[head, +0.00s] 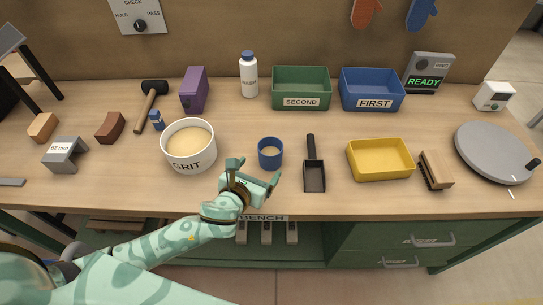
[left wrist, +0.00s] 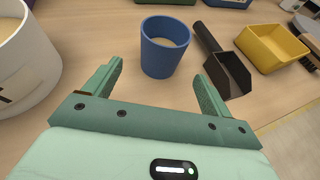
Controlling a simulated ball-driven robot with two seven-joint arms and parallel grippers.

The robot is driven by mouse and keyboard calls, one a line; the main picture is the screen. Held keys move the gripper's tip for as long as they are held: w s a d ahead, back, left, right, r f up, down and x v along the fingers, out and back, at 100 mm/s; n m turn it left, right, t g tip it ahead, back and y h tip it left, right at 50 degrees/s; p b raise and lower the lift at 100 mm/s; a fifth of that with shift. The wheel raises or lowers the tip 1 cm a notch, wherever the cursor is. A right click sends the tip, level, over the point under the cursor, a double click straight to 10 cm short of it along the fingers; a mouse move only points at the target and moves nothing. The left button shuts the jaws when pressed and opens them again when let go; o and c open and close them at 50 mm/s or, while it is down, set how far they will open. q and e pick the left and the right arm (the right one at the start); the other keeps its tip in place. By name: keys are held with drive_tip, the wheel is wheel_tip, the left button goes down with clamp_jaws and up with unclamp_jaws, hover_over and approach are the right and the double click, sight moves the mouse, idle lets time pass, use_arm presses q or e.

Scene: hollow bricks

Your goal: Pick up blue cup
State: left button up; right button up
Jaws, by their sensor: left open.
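The blue cup (head: 270,154) stands upright on the bench, right of the white GRIT tub (head: 189,147). It holds something pale. My left gripper (head: 256,172) is open and empty, just in front of the cup. In the left wrist view the cup (left wrist: 166,46) lies ahead of and between the two open fingers (left wrist: 158,82), apart from both. My right gripper is not in view.
A black scoop (head: 313,172) lies close to the right of the cup. The yellow tray (head: 381,174) and a brush (head: 435,170) are further right. Green (head: 301,84) and blue (head: 371,89) bins stand behind. Bare bench separates the cup from the bins.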

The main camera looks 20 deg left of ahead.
sight(266, 162)
use_arm(q)
drive_tip(key=x, duration=0.3)
drive_tip(key=shift+f+b, duration=0.1)
drive_tip(key=shift+b, duration=0.2)
drive_tip(key=shift+w, duration=0.2)
drive_tip(key=b+x, duration=0.2)
drive_tip(key=x, duration=0.3)
drive_tip(key=shift+d+f, duration=0.15)
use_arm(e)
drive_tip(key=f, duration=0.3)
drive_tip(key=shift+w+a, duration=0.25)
use_arm(q)
drive_tip(key=c, duration=1.2)
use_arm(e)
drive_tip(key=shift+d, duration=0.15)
